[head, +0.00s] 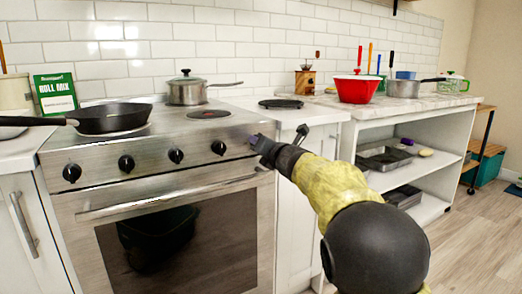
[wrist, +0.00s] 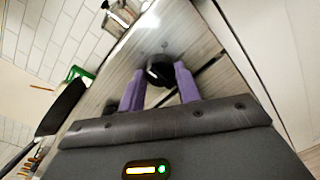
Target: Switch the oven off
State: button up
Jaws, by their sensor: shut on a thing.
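The steel oven (head: 170,205) stands on the left in the head view, with a row of black knobs on its front panel. My gripper (head: 254,140) is at the right end of this panel, right of the last knob (head: 218,148) that shows there. In the wrist view, the purple fingers of my gripper (wrist: 160,88) are shut on a black oven knob (wrist: 161,70), one finger on each side. In the head view the gripper hides this knob. Its pointer angle is not clear.
A black frying pan (head: 108,118) and a lidded pot (head: 187,90) stand on the stovetop. The oven door handle (head: 165,198) runs just below the knobs. Right of the oven are a white cabinet and an open shelf unit (head: 405,130).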

jog(key=shift+f, duration=0.1)
jog(key=o, duration=1)
jog(key=p+v, duration=0.1)
jog(key=v, duration=1.6)
jog(key=shift+d+p, duration=0.25)
jog(key=shift+p, duration=0.1)
